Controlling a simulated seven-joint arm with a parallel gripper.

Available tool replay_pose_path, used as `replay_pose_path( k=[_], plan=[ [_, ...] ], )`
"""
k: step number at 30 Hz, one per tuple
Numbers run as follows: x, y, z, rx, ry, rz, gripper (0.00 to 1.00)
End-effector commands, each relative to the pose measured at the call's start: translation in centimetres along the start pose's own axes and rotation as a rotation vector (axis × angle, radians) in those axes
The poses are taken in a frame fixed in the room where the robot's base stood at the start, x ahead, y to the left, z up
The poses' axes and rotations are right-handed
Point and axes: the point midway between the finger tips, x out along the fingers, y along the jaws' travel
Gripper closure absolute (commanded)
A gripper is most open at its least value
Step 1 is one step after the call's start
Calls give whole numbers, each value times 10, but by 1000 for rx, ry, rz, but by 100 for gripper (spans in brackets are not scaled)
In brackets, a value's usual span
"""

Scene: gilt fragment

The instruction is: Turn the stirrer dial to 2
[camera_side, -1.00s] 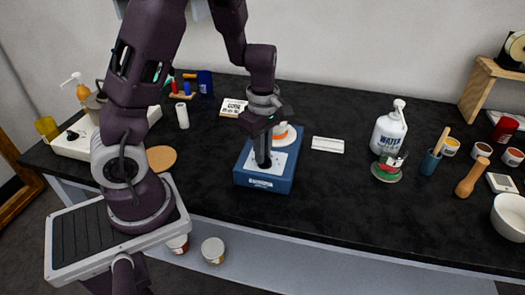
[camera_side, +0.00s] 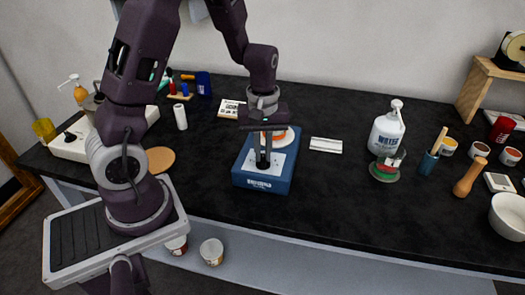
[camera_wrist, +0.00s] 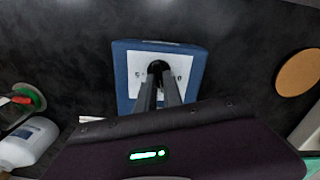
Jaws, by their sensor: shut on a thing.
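The stirrer is a blue box (camera_side: 242,178) with a white face plate on top, standing on the black table. It also shows in the wrist view (camera_wrist: 125,75). Its black dial (camera_wrist: 158,66) is on the white plate, between my fingertips. My gripper (camera_side: 263,163) points straight down over the front of the stirrer and is shut on the dial. In the wrist view my gripper (camera_wrist: 158,74) covers part of the plate. Marks show at both sides of the dial, but which one it points at is too small to tell.
An orange and white round thing (camera_side: 284,138) is on the back of the stirrer. A white flat piece (camera_side: 326,145) lies to the right, and a white water bottle (camera_side: 388,133) stands beyond it. A cork disc (camera_side: 160,159) lies to the left.

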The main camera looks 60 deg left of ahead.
Motion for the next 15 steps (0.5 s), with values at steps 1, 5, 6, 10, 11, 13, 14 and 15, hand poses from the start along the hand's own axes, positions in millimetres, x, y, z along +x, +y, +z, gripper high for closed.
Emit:
replay_pose_path(
  k=[1,5,6,10,11,13,14,15],
  plan=[
    [-1,1,0,14,0,2,100],
    [-1,1,0,40,0,2,100],
    [-1,1,0,46,0,2,100],
    [-1,1,0,55,0,2,100],
    [-1,1,0,55,0,2,100],
    [-1,1,0,56,0,2,100],
    [-1,1,0,56,0,2,100],
    [-1,1,0,56,0,2,100]
  ],
)
